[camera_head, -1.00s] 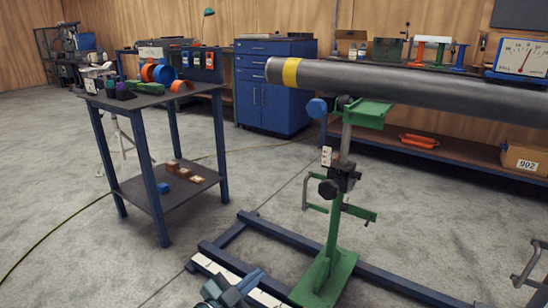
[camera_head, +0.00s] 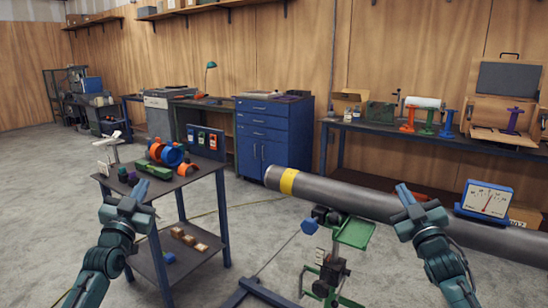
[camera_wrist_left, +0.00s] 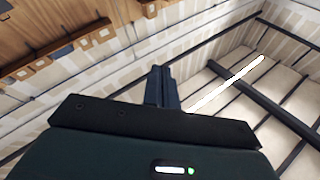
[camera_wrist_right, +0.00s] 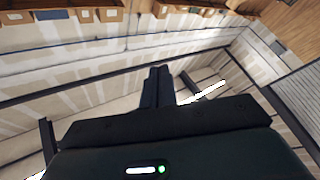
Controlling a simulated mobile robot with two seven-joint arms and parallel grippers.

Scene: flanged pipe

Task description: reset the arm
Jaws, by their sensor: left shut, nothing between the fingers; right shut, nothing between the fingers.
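My left gripper (camera_head: 141,188) is raised in the head view, in front of the small blue-legged cart. It is shut and empty, fingers pointing up. Its closed fingers also show in the left wrist view (camera_wrist_left: 162,87), against the upper walls and ceiling. My right gripper (camera_head: 403,190) is raised at the right of the head view, overlapping the pipe in the picture. It is shut and empty. Its closed fingers show in the right wrist view (camera_wrist_right: 158,86), also against the ceiling. The grey pipe (camera_head: 350,196) with a yellow band (camera_head: 288,181) lies on a green stand (camera_head: 354,232).
The cart (camera_head: 205,176) holds orange and blue rings, a green part and dark pieces, with small blocks on its lower shelf. A dial gauge (camera_head: 487,200) stands at the pipe on the right. A blue cabinet (camera_head: 273,130) and workbenches line the wall. Grey floor lies open at left.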

